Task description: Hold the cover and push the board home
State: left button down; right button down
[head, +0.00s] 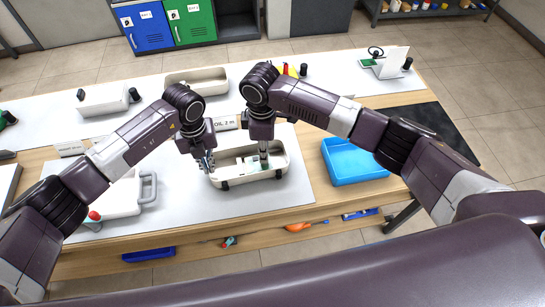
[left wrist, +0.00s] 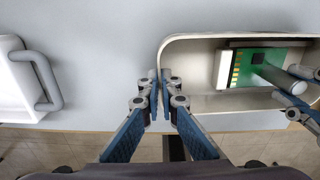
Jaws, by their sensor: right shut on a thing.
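The cream cover (head: 224,184) lies open side up on the white mat; its rim shows in the left wrist view (left wrist: 200,40). Inside it is a green board (left wrist: 257,57) with gold contacts along its left end, facing a pale strip (left wrist: 222,68). My right gripper (head: 263,163) reaches down into the cover and is shut on the board; its fingertips show at the right of the left wrist view. My left gripper (head: 207,166) is at the cover's left wall, its fingers close together on either side of the wall. Whether the contacts are seated is unclear.
A blue tray (head: 352,162) stands to the right of the cover. A white case with a grey handle (head: 149,186) is at the left. Another cream shell (head: 196,80) and a small sign (head: 226,123) stand behind.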

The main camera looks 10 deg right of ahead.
jog(key=shift+a, duration=0.7)
dwell(0.4)
jog(key=c, duration=1.7)
grip_release()
jog(key=shift+c, duration=0.2)
jog(key=shift+d, duration=0.1)
notch_tip(320, 180, up, 12)
